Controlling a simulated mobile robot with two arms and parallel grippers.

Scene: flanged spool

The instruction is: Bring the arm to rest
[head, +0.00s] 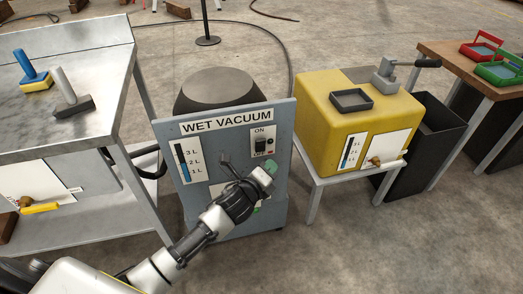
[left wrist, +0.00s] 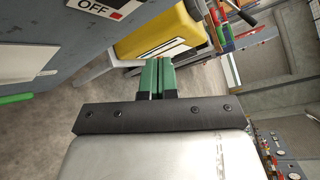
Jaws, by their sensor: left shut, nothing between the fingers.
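My left arm reaches in from the lower left of the head view. Its gripper (head: 268,171) is in front of the grey wet vacuum panel (head: 194,198), below the on/off switch (head: 264,141). In the left wrist view the two green fingers of the left gripper (left wrist: 157,76) lie side by side, shut, with nothing between them. I cannot tell from these views how far the fingertips are from the panel. My right gripper is not in view.
A metal workbench (head: 95,52) with brushes stands at the left. A yellow tank (head: 329,137) on a small white table is to the right of the vacuum, beside a dark bin (head: 431,133). A wooden table (head: 453,53) with red and green trays stands far right.

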